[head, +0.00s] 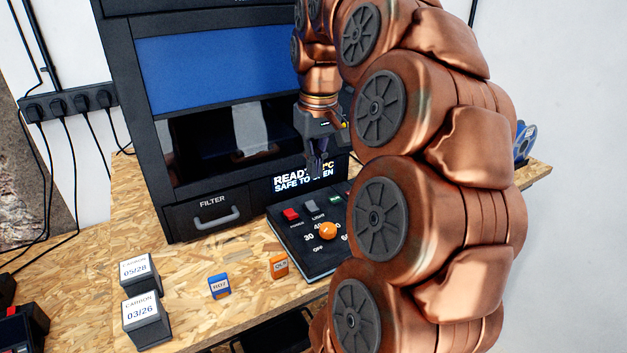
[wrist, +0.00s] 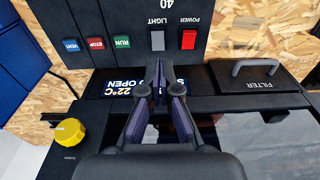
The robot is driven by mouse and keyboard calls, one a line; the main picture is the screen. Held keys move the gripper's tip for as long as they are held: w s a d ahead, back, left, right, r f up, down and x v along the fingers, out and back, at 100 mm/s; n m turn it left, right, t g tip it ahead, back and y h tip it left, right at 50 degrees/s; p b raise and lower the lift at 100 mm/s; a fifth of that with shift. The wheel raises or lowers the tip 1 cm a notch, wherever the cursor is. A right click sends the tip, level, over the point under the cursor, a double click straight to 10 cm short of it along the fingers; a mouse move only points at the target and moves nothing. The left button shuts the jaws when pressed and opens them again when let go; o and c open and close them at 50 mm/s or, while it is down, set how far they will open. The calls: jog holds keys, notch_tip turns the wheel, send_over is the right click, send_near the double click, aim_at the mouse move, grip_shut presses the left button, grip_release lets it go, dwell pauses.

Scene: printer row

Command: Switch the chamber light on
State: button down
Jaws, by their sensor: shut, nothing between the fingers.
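The light switch (head: 308,204) is a grey rocker on the black control panel (head: 290,243), beside the red power switch (head: 291,214). In the wrist view the grey light switch (wrist: 157,40) sits just beyond the fingertips, with the red power switch (wrist: 188,39) to its right. The light switch is not lit. My gripper (head: 317,166) hangs pointing down in front of the printer, above the panel's back edge. In the wrist view my gripper (wrist: 160,88) is shut and empty, apart from the switch in the picture.
Blue, red and green buttons (wrist: 122,42) lie left of the light switch in the wrist view. An orange dial (head: 327,231) stands up from the panel. The filter drawer (head: 190,219) and display (head: 300,181) are behind. Small labelled blocks (head: 219,287) stand on the wooden bench.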

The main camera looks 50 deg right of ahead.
jog(key=shift+s+a+r+b, duration=0.1)
jog(key=shift+s+r+b, duration=0.05)
jog(key=shift+r, duration=0.7)
jog(key=shift+s+a+r+b, duration=0.1)
jog(key=shift+s+r+b, duration=0.1)
jog(key=shift+r, duration=0.65)
jog(key=shift+s+r+b, duration=0.1)
jog(key=shift+s+r, duration=0.05)
jog(key=shift+r, duration=0.7)
jog(key=m, duration=0.6)
jog(key=d+m, duration=0.1)
jog(key=m, duration=0.5)
jog(key=w+m, duration=0.1)
jog(key=m, duration=0.5)
jog(key=shift+d+r+t, duration=0.2)
jog(key=shift+d+t, duration=0.15)
jog(key=shift+t, duration=0.05)
jog(key=shift+f, duration=0.1)
